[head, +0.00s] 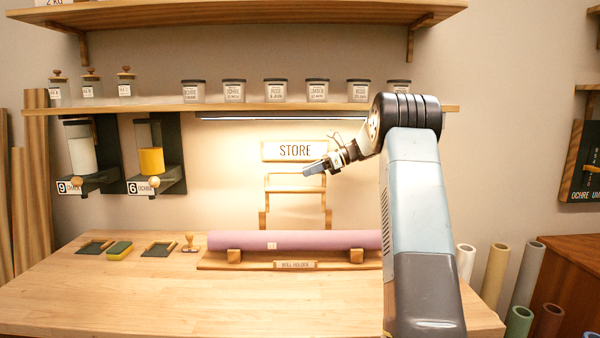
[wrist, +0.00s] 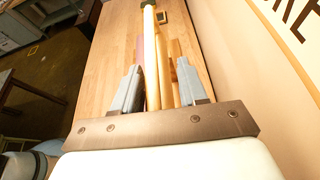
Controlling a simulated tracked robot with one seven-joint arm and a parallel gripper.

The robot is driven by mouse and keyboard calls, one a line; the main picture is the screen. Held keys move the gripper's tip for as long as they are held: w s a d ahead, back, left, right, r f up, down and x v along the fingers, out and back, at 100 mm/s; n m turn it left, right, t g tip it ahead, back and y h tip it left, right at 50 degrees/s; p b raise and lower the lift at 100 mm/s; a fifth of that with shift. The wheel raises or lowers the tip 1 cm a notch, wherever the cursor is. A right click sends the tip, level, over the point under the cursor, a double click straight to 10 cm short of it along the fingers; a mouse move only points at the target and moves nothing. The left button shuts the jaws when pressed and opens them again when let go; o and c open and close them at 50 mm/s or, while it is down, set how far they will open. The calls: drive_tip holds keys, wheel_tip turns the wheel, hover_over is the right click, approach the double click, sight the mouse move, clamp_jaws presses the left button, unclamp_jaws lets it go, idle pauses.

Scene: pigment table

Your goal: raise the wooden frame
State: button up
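The wooden frame (head: 295,190) stands upright behind the roll holder, below the STORE sign, with crossbars between two side posts. My gripper (head: 308,169) comes from the right and overlaps the right part of its top bar in the head view. In the wrist view my gripper (wrist: 157,64) has its two grey fingers apart. A pale wooden bar (wrist: 151,62), likely part of the frame, runs away between them. A gap shows beside the bar, so I see no grip on it. Contact with the frame cannot be told.
A pink roll (head: 300,240) lies on the wooden roll holder (head: 210,261) in front of the frame. A shelf (head: 240,108) with jars is above, with a STORE sign (head: 295,151) beneath. Small trays and a stamp (head: 189,243) sit at left. The front worktop (head: 150,305) is clear.

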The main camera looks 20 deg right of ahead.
drive_tip(key=v, duration=0.7)
drive_tip(key=shift+d, duration=0.25)
idle(0.4)
